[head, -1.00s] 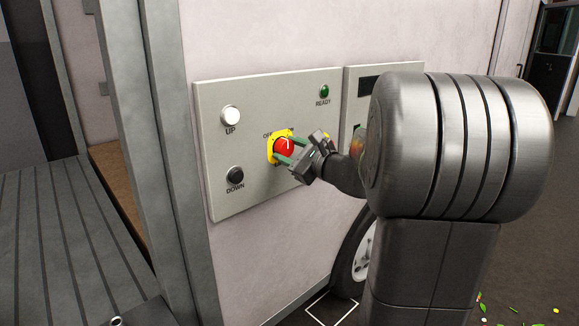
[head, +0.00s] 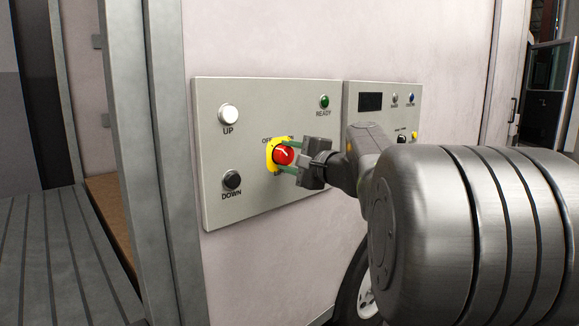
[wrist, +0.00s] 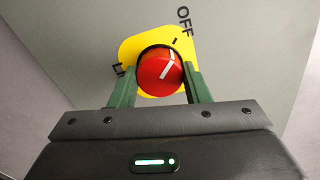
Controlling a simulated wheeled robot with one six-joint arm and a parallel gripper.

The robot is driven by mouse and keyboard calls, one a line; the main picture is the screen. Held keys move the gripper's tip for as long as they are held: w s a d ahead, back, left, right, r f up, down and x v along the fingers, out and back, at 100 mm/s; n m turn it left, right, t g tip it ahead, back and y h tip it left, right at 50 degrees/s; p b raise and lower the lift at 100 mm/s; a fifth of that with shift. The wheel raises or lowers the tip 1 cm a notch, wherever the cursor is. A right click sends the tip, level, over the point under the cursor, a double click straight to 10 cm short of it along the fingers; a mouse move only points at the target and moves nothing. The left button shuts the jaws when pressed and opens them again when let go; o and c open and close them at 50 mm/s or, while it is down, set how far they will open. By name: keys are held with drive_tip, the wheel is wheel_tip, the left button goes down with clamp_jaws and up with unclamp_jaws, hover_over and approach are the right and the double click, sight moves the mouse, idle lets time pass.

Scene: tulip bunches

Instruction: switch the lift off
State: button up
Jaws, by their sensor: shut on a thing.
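The red rotary knob (head: 284,155) sits on a yellow plate (head: 270,148) in the middle of the grey lift panel (head: 240,195). My gripper (head: 288,157) is shut on the knob, with one green finger on each side. In the wrist view the knob (wrist: 160,72) shows between the fingers, its white line pointing up and right, roughly at the tick by the OFF label (wrist: 185,22). Another label at the left is partly hidden. In the head view the ON label is partly hidden. The green READY lamp (head: 324,102) is at the panel's upper right.
The white UP button (head: 229,114) and black DOWN button (head: 232,180) are left of the knob. A second panel (head: 372,124) with a dark screen stands to the right, partly behind my arm. A metal post (head: 165,150) stands left of the panel.

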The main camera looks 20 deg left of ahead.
idle(0.4)
drive_tip(key=o, duration=1)
drive_tip(key=v, duration=1.4)
drive_tip(key=shift+a, duration=0.1)
drive_tip(key=x, duration=1.3)
drive_tip(key=shift+w+a, duration=0.2)
drive_tip(key=shift+a, duration=0.15)
